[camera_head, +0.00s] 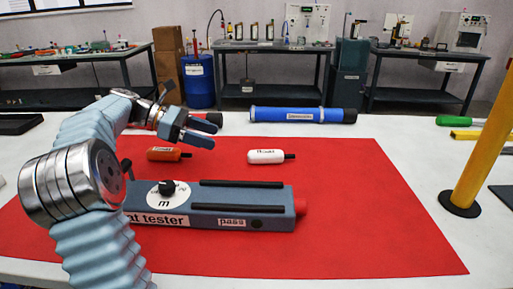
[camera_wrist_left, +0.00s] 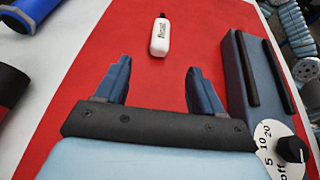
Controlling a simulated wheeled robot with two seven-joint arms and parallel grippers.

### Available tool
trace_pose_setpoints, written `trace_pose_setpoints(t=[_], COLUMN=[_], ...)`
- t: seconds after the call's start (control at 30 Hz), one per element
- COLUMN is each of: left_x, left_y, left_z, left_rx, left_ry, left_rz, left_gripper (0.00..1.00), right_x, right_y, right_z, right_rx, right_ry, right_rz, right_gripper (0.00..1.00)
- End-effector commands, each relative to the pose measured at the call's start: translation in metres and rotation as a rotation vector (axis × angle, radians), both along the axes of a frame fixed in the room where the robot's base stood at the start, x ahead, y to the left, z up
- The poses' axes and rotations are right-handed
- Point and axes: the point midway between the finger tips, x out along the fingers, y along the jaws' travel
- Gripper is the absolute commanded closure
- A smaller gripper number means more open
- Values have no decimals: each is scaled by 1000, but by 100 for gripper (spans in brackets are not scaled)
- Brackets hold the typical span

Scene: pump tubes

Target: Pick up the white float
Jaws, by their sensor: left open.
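The white float (camera_head: 266,156) lies on the red mat (camera_head: 372,225), right of the orange float (camera_head: 163,154), with its dark tip to the right. My left gripper (camera_head: 212,132) is open and empty above the mat, left of the white float and near the orange float. In the left wrist view the white float (camera_wrist_left: 160,38) lies beyond the two open fingers (camera_wrist_left: 152,80), roughly in line with the gap between them and apart from them. My right gripper is not seen.
The grey-blue float tester (camera_head: 243,203) with a dial stands on the mat in front of the floats. A blue tube (camera_head: 275,114) lies behind the mat. A yellow post (camera_head: 484,140) stands at the right. The mat's right part is clear.

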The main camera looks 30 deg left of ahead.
Motion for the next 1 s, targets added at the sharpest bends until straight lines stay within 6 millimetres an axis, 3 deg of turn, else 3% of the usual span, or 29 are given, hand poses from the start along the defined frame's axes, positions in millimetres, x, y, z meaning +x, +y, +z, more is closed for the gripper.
trace_pose_setpoints(t=[0.33, 0.57, 0.8, 1.0], left_x=[34, 45, 65, 70], left_y=[-49, -65, -95, -102], left_z=[-26, -34, -46, -50], left_rx=[-4, -3, -3, -2], left_ry=[4, 4, 4, 4], left_rz=[-2, -1, -2, 1], left_gripper=[32, 32, 32, 32], right_x=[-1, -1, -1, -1], right_y=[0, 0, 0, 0], right_z=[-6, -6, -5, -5], right_rx=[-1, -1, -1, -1], right_ry=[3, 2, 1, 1], right_rz=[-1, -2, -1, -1], right_gripper=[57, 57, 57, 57])
